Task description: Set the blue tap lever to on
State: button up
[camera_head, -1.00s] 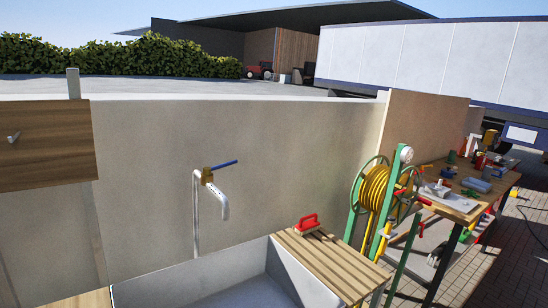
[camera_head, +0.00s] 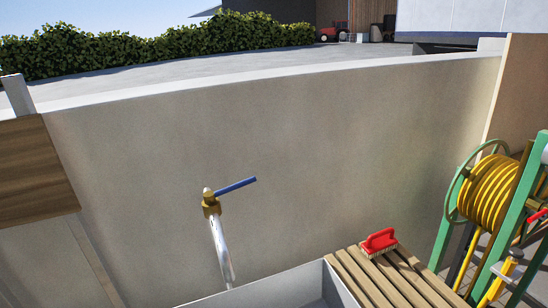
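The blue tap lever (camera_head: 236,186) sits on top of a brass valve body (camera_head: 211,204), left of the middle of the view. The lever sticks out to the right and slightly up from the valve. A shiny metal pipe (camera_head: 221,250) runs down from the brass body toward the sink. The tap stands in front of a beige wall. My gripper does not show in this view.
A grey sink (camera_head: 283,290) is at the bottom, with a slatted wooden board (camera_head: 345,270) on its right. A red brush (camera_head: 380,241) lies on the slats. A green hose reel (camera_head: 530,205) with yellow hose (camera_head: 492,190) stands at the right. A wooden panel (camera_head: 35,170) is at the left.

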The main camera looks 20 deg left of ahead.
aim_at(210, 197)
jog(key=u, duration=0.45)
jog(key=i, duration=1.05)
jog(key=u, duration=0.85)
